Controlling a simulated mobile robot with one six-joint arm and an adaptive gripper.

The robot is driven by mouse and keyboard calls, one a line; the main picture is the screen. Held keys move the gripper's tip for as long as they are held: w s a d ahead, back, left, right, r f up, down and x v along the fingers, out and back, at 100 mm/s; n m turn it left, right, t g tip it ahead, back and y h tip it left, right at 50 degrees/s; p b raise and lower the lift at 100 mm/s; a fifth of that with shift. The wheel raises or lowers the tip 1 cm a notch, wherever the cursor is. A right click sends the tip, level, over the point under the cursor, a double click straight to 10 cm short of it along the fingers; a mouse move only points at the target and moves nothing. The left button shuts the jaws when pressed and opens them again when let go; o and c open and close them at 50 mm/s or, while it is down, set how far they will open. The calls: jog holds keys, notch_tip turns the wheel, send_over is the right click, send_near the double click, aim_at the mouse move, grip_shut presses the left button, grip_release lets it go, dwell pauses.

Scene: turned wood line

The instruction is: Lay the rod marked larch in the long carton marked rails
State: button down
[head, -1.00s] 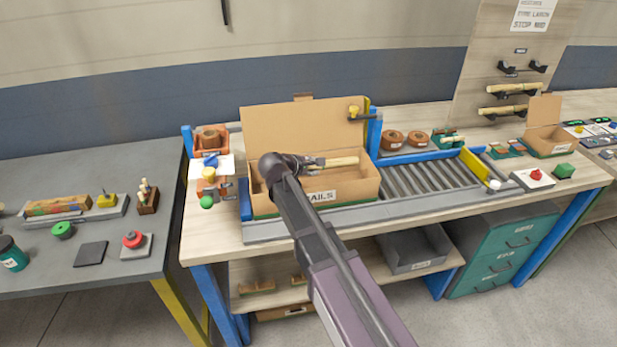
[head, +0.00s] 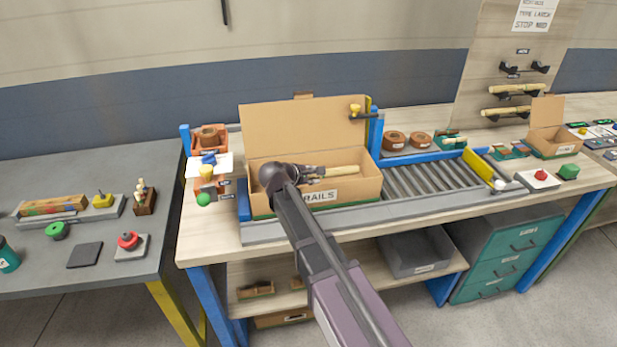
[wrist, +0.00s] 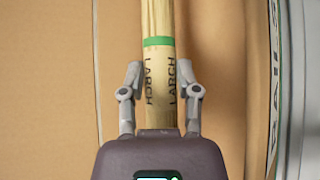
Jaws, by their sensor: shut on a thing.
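The long carton (head: 365,188) marked RAILS stands open on the bench, its tall back flap upright. My gripper (head: 312,171) is over or in the carton's opening in the head view. In the wrist view my gripper (wrist: 161,95) is shut on a pale wooden rod (wrist: 157,18) with a green band and LARCH printed on it. The rod also shows in the head view (head: 345,171), lying lengthwise along the carton behind its front wall. I cannot tell whether the rod touches the carton floor.
A roller conveyor (head: 430,178) runs right of the carton. A yellow-topped post (head: 355,110) stands by its back flap. More rods (head: 514,89) rest on a rack at the right. A red button box (head: 540,178) sits near the bench's right front.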

jog(key=shift+f+b, duration=0.35)
jog(key=shift+s+f+b, duration=0.1)
jog(key=shift+f+b, duration=0.15)
jog(key=shift+b, duration=0.05)
jog(key=c, duration=0.6)
grip_release()
jog(key=shift+r, duration=0.1)
